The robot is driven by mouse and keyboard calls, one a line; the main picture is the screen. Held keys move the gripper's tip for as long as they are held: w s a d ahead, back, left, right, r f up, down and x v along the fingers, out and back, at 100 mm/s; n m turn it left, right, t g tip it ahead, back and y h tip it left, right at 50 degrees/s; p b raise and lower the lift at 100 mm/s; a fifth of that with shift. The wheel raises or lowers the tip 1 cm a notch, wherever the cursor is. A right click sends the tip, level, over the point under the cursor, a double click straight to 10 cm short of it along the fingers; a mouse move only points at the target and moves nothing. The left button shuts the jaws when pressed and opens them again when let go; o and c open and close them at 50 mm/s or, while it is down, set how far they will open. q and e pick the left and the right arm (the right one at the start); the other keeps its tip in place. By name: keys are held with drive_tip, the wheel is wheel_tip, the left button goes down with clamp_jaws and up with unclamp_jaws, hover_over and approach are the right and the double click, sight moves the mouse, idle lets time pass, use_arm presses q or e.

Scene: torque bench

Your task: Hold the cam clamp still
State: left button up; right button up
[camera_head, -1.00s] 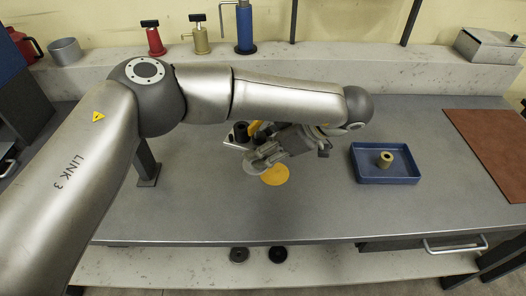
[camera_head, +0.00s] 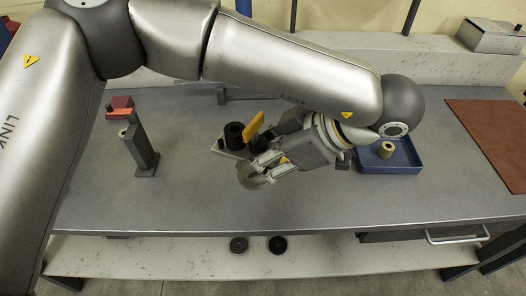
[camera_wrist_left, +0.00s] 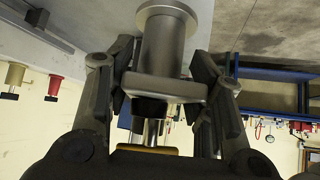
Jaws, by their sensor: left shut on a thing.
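The cam clamp, as I take the held piece to be, shows in the left wrist view (camera_wrist_left: 165,45) as a grey cylinder with a round flange, a square collar, black and bright rod parts, and yellow near my palm. My left gripper (camera_head: 268,166) is shut on it, one finger each side. In the head view the clamp's round grey end (camera_head: 250,178) sticks out past the fingertips, low over the bench; I cannot tell whether it touches. My fingers hide most of its body. My right gripper is not in view.
A plate with a black post (camera_head: 235,135) and a yellow lever (camera_head: 253,127) stands just behind my gripper. A blue tray (camera_head: 415,166) with a brass bushing (camera_head: 386,149) sits right. A dark upright post (camera_head: 140,150) stands left. The bench front is clear.

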use_arm(q)
drive_tip(key=shift+w+d+f+b, duration=0.1)
drive_tip(key=shift+w+f+b, duration=1.2)
drive_tip(key=shift+w, duration=0.3)
drive_tip(key=shift+w+d+f+b, duration=0.1)
drive_tip(key=shift+w+f+b, duration=0.7)
drive_tip(key=shift+w+f, duration=0.55)
drive_tip(key=shift+w+f+b, duration=0.85)
drive_tip(key=shift+w+f, duration=0.35)
drive_tip(key=shift+w, duration=0.4)
drive_tip(key=shift+w+d+f+b, duration=0.1)
drive_tip(key=shift+w+f+b, duration=0.7)
drive_tip(key=shift+w+f, duration=0.8)
drive_tip(key=shift+w, duration=0.35)
drive_tip(key=shift+w+f+b, duration=0.3)
drive_tip(key=shift+w+b, duration=0.05)
drive_tip(key=shift+b, duration=0.1)
drive_tip(key=shift+w+f, duration=0.1)
drive_tip(key=shift+w, duration=0.1)
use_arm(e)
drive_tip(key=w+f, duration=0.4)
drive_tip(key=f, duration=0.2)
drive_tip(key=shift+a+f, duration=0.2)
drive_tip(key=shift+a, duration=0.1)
use_arm(q)
drive_tip(key=shift+f, duration=0.2)
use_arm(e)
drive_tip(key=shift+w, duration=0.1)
